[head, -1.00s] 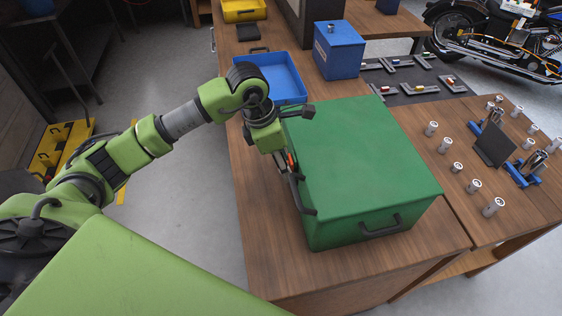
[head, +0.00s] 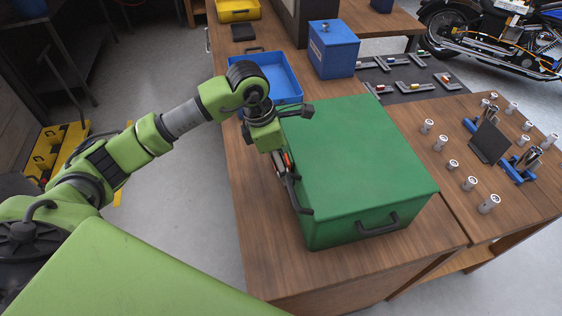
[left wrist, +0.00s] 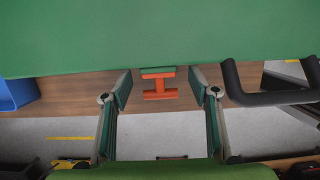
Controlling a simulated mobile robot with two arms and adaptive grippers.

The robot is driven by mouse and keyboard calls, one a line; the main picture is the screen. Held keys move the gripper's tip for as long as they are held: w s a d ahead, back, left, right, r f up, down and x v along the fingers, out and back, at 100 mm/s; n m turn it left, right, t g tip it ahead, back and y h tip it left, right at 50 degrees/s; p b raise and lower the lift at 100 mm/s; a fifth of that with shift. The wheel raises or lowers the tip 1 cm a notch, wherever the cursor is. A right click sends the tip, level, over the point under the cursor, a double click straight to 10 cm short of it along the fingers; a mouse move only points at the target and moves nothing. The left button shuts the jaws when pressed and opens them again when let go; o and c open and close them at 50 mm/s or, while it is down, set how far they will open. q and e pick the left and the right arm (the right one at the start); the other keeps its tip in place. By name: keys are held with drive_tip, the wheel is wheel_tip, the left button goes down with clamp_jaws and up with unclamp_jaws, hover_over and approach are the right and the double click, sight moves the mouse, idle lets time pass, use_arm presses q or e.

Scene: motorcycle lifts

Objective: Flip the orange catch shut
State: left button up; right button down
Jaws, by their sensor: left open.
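The green toolbox (head: 360,165) sits on the wooden bench with its lid down. The orange catch (left wrist: 159,88) sticks out from the box's side in the left wrist view, below the lid edge. In the head view only a small bit of the catch (head: 286,158) shows beside my gripper. My left gripper (left wrist: 160,93) is open, with one finger on each side of the catch and a visible gap to both. In the head view my left gripper (head: 278,168) is at the box's left side. My right gripper is not in view.
A black handle (left wrist: 270,97) stands out on the box's same side, close to my gripper's right finger. A blue tray (head: 275,78) and a blue box (head: 333,50) stand behind. Sockets and blue-based stands lie on the right bench.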

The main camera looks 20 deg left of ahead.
use_arm(q)
drive_tip(key=v, duration=1.2)
drive_tip(key=shift+s+f, duration=0.1)
drive_tip(key=shift+f, duration=0.05)
